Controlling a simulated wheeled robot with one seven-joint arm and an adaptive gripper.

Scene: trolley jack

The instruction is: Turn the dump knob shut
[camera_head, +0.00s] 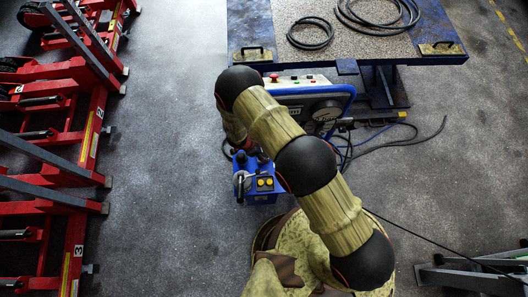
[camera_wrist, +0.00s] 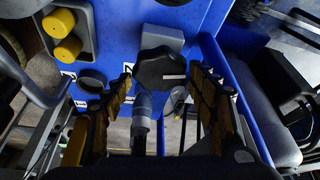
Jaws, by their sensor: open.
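The dump knob (camera_wrist: 160,68) is a black lobed knob with a short white mark on its right side, on a blue unit (camera_wrist: 118,30) in the wrist view. My gripper (camera_wrist: 162,74) is open. Its two fingers are on the left and right of the knob, with their tips near its sides; I cannot tell whether they touch it. The blue unit (camera_head: 262,190) also shows in the head view, below my arm. The knob cannot be made out there, and my arm mostly hides my gripper.
Two yellow buttons (camera_wrist: 65,35) sit left of the knob, and a grey cylindrical fitting (camera_wrist: 142,115) is below it. In the head view, red lifting frames (camera_head: 75,150) line the left. A blue workbench (camera_head: 390,52) stands behind. Hoses and cables (camera_head: 400,140) lie right of the unit.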

